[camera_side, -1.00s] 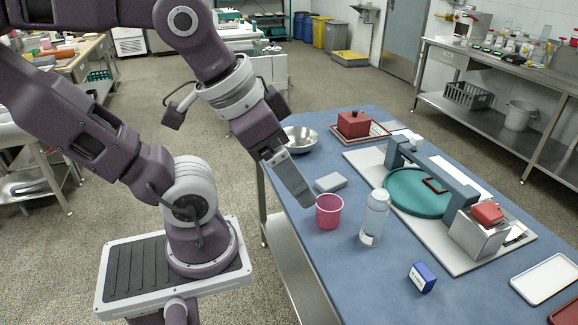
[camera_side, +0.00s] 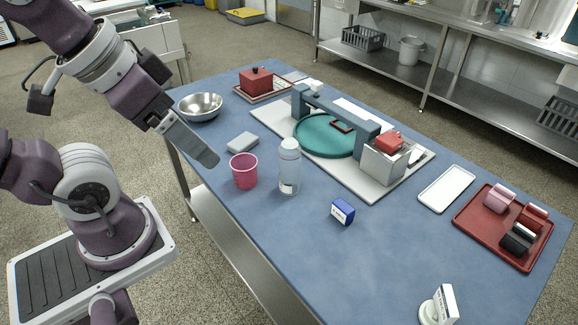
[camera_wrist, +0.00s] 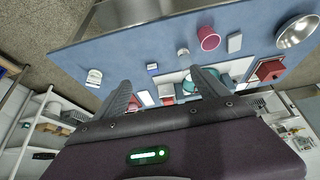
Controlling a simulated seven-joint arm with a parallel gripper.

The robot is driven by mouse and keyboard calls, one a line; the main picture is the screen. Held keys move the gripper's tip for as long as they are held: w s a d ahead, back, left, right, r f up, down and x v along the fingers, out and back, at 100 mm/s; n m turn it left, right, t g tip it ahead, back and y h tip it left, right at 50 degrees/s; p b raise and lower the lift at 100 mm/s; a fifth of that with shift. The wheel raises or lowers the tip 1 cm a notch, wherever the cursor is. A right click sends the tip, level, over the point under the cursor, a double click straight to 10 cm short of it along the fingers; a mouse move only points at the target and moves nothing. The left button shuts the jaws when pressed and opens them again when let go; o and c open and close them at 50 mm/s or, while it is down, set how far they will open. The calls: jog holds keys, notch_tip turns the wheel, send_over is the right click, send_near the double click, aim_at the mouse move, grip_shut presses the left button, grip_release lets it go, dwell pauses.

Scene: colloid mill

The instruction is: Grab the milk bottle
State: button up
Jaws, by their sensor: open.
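The milk bottle (camera_side: 289,170) is a clear, whitish bottle with a white cap, standing upright on the blue table. It shows small in the wrist view (camera_wrist: 183,52), beyond the fingers. My gripper (camera_side: 212,157) is above the left part of the table, up and to the left of the bottle in the side view and apart from it. In the wrist view my gripper's two fingers (camera_wrist: 161,80) are spread wide with nothing between them. The side view shows the fingers nearly edge-on.
A pink cup (camera_side: 244,172) stands between my gripper and the bottle in the side view. A grey block (camera_side: 242,141), a blue box (camera_side: 343,212) and a teal round plate (camera_side: 325,138) under a grey frame (camera_side: 340,122) are nearby. A steel bowl (camera_side: 200,106) stands far left.

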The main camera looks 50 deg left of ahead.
jog(key=shift+c, duration=0.7)
